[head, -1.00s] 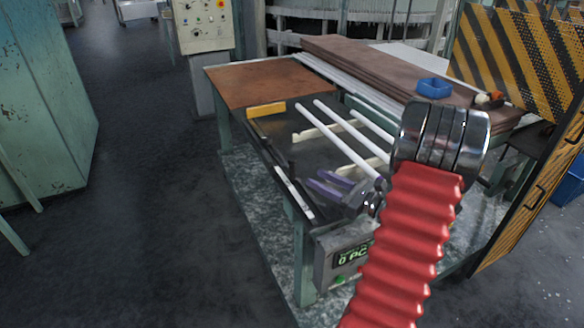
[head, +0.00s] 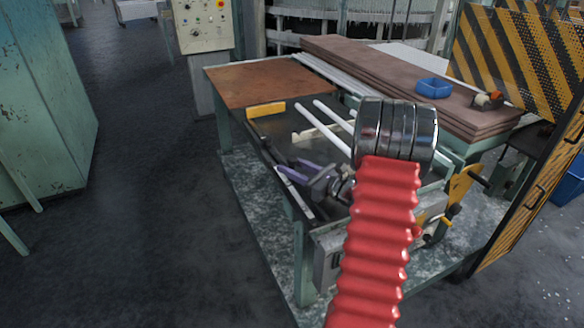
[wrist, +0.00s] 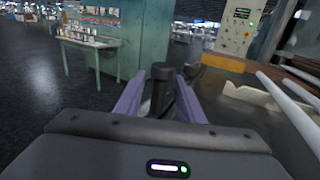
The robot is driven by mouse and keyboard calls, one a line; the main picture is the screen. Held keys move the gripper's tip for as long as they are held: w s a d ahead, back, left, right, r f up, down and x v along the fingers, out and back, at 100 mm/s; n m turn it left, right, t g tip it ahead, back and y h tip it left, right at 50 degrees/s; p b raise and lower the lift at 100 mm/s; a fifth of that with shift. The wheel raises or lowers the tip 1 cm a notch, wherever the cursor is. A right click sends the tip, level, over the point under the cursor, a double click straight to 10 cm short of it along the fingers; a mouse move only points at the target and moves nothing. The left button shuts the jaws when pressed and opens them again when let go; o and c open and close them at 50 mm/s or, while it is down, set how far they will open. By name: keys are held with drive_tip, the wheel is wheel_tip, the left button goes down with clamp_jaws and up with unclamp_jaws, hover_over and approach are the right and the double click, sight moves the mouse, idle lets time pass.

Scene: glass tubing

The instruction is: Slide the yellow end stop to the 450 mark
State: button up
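The yellow end stop (head: 266,109) is a flat yellow bar at the far left of the black work surface (head: 290,135). In the wrist view its yellow part (wrist: 222,62) shows just right of my fingers. My gripper (head: 282,162) has purple fingers over the table's left edge, nearer the camera than the yellow bar. In the wrist view my gripper (wrist: 160,80) is open, with a dark upright knob (wrist: 162,78) showing between the fingers; I cannot tell whether they touch it. A pale scale strip (head: 296,178) runs along the left edge; its marks are unreadable.
White glass tubes (head: 332,130) and a cream support (head: 312,134) lie right of my gripper. A striped guard (head: 515,60) is at right.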

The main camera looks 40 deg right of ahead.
drive_tip(key=shift+c, duration=0.5)
clamp_jaws()
